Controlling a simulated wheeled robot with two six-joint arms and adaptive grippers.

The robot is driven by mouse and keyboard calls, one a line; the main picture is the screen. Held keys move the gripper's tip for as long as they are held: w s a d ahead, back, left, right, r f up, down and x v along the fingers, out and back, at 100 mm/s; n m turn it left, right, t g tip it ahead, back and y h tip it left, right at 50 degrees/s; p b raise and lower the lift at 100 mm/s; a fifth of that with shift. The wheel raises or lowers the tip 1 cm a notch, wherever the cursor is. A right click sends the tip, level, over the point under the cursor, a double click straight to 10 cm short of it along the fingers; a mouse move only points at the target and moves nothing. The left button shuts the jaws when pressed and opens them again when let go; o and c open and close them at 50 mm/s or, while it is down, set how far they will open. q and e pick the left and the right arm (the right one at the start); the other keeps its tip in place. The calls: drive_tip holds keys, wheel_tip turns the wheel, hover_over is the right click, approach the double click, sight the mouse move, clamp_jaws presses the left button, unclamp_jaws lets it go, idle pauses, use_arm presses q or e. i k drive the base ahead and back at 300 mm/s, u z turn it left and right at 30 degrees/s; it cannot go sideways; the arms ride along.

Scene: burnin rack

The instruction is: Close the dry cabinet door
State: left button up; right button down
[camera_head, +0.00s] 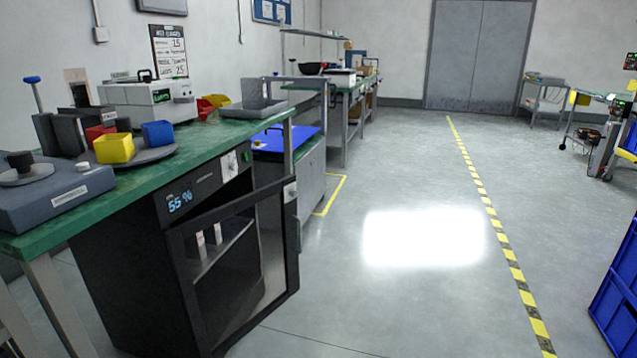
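The dry cabinet (120,285) is a black box under the green bench at the left, with a display reading 55 % on its top front panel. Its door (292,255) is a black frame with a clear pane. The door appears ajar, its right edge standing out from the cabinet front, with a light latch or handle piece (290,191) near the top right corner. A shelf with small pale items shows inside through the pane. The exact opening angle is hard to tell. Neither of my grippers is in view.
The green bench (215,137) carries a grey device, yellow and blue bins and a white instrument. A blue-topped cart (285,141) stands just behind the door. Open grey floor (400,300) lies to the right, with a striped line and blue crates (617,290) beyond.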

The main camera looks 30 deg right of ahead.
sight(174, 237)
drive_tip(key=z, duration=0.85)
drive_tip(key=i, duration=1.45)
drive_tip(key=u, duration=0.4)
